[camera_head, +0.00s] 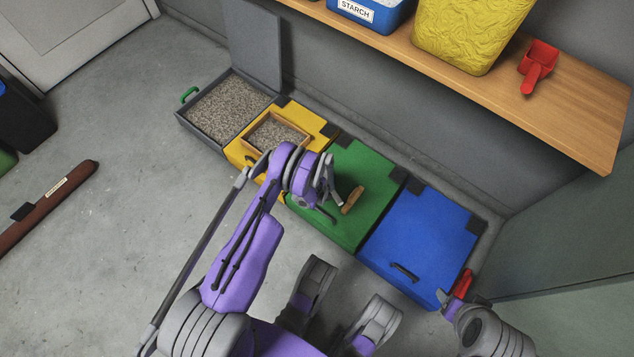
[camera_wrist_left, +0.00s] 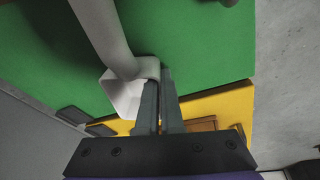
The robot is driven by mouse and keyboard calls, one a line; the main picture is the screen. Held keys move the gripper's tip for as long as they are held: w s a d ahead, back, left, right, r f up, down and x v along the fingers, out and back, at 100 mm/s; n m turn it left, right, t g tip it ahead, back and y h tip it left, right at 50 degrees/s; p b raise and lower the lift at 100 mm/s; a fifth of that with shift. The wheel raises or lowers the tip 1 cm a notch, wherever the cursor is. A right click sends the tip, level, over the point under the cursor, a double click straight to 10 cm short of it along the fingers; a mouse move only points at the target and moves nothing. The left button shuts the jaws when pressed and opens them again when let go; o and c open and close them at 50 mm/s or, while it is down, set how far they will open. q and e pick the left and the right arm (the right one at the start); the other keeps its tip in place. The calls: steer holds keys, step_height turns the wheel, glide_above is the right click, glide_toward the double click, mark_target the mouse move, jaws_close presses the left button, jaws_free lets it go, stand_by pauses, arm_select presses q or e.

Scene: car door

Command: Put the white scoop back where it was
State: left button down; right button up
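The white scoop shows in the left wrist view, its cup (camera_wrist_left: 128,92) at my fingertips and its pale handle (camera_wrist_left: 103,35) running up and left over a green lid. My left gripper (camera_wrist_left: 160,85) has its fingers nearly together, gripping the cup's edge. In the head view my left gripper (camera_head: 326,193) is above the green bin (camera_head: 362,165), near its border with the yellow bin (camera_head: 244,151); my arm hides much of the scoop there. My right gripper (camera_head: 450,302) is by the blue bin's lower right corner, beside a red part (camera_head: 461,284); its fingers are unclear.
A grey bin (camera_head: 181,119) with a raised lid holds pellets. A brown piece (camera_head: 352,200) is on the green lid. The blue bin (camera_head: 420,240) is closed. A wooden shelf (camera_head: 590,125) bears a red scoop (camera_head: 539,64).

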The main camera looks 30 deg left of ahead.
arm_select(q)
steer(key=shift+f, duration=0.3)
steer(key=c, duration=1.5)
jaws_free()
steer(key=o, duration=0.5)
steer(key=p+v, duration=0.2)
steer(key=v, duration=0.8)
steer(key=shift+d+r+p, duration=0.2)
steer(key=shift+r+p, duration=0.15)
steer(key=shift+p, duration=0.05)
